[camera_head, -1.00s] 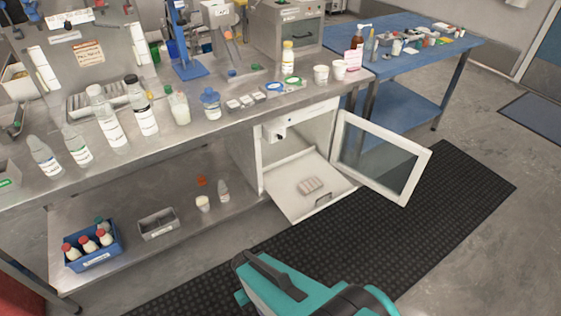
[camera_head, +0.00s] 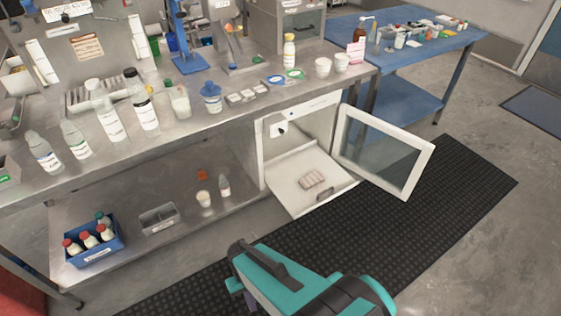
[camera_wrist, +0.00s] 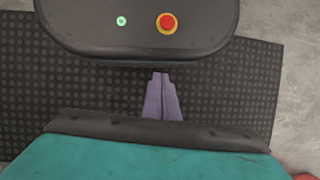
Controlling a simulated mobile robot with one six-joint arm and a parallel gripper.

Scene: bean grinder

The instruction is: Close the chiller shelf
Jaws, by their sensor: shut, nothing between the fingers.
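The chiller (camera_head: 264,150) is a white box under the steel bench. Its glass door (camera_head: 421,163) stands swung open to the right. The white chiller shelf (camera_head: 290,193) is pulled out through the opening and juts over the floor mat. A small pale rack or pack (camera_head: 312,179) lies on it. The shelf's front edge has a small handle (camera_head: 326,195). My gripper shows in the wrist view as two purple fingers (camera_wrist: 161,80), shut and empty above the mat. It is well apart from the shelf. In the head view my teal arm hides most of it.
The steel bench (camera_head: 240,118) carries bottles, cups and a grinder stand. Its lower shelf (camera_head: 150,245) holds a blue crate (camera_head: 92,262) of bottles and a grey bin (camera_head: 159,220). A blue table (camera_head: 405,62) stands behind the door. The black mat (camera_head: 455,195) is clear.

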